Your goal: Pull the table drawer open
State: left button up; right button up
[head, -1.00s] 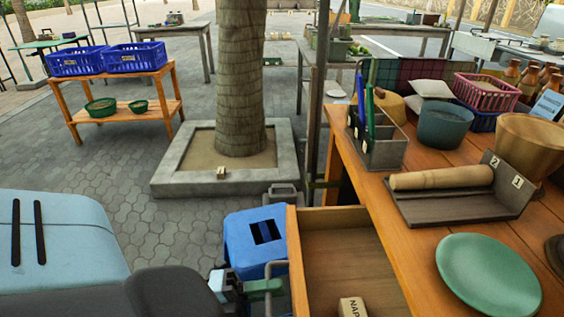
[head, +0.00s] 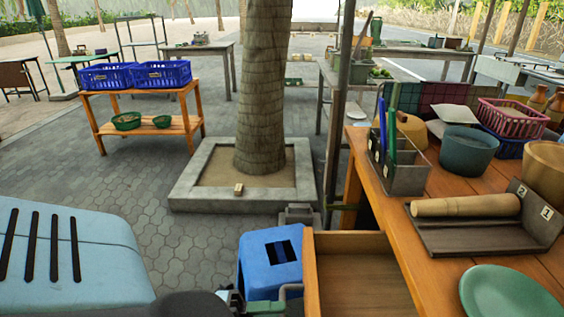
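The table drawer (head: 365,280) is wooden and stands pulled out from the left side of the orange-brown table (head: 372,180). Its inside shows as bare wood, and its near part is cut off by the bottom edge. A grey bar handle (head: 287,290) sits on the drawer's outer left face. My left gripper (head: 258,304) is at this handle, its green and light blue parts just showing at the bottom edge. Most of it is cut off, so I cannot tell how its fingers sit on the handle. My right gripper is not in view.
On the table are a pen holder (head: 408,178), a wooden rolling pin (head: 465,205) on a dark tray, a green plate (head: 508,292) and a teal bowl (head: 467,150). A tree planter (head: 240,205) stands beyond.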

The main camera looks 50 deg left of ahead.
pick_arm(q)
jog(key=v, duration=0.6)
dwell(0.5)
